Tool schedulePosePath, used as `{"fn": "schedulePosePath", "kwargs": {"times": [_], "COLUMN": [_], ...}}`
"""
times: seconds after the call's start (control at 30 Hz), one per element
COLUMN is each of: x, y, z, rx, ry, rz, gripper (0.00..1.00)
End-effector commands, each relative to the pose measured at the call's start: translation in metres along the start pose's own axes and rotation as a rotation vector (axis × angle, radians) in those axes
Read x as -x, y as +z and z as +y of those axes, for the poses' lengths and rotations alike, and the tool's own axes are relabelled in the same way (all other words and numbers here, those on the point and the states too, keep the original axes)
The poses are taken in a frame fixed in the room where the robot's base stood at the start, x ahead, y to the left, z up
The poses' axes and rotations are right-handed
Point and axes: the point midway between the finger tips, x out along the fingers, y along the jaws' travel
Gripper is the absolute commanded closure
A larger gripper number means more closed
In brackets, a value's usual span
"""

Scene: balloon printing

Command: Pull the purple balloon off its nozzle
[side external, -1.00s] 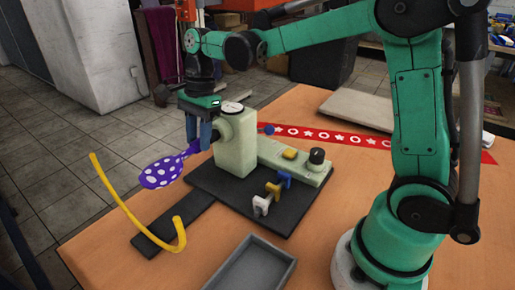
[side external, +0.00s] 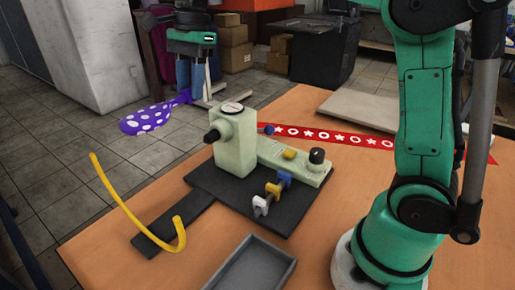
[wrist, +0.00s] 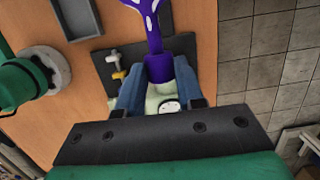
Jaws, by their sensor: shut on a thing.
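The purple balloon (side external: 152,117) has white spots and hangs in the air, up and to the left of the pale green machine (side external: 232,150). My gripper (side external: 184,88) is shut on the balloon's neck end. In the wrist view the purple neck (wrist: 157,68) lies between the blue fingers, and my gripper (wrist: 158,88) shows from behind. The dark nozzle (side external: 212,136) on the machine's left face is bare, and the balloon is clear of it.
A curved yellow rod (side external: 131,211) stands at the table's left front. A grey tray (side external: 250,268) is at the front. A red patterned strip (side external: 335,137) and a flat board (side external: 357,117) lie behind the machine. Small white, yellow and blue pieces stand on its dark base (side external: 250,203).

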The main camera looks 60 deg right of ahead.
Motion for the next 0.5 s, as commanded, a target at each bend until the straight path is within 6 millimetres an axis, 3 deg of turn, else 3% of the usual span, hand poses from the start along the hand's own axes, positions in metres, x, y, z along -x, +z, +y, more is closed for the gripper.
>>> {"fn": "schedulePosePath", "kwargs": {"times": [0.5], "x": [0.056], "y": [0.011], "z": [-0.001], "rx": [0.000], "ry": [0.000], "rz": [0.000], "gripper": [1.00]}}
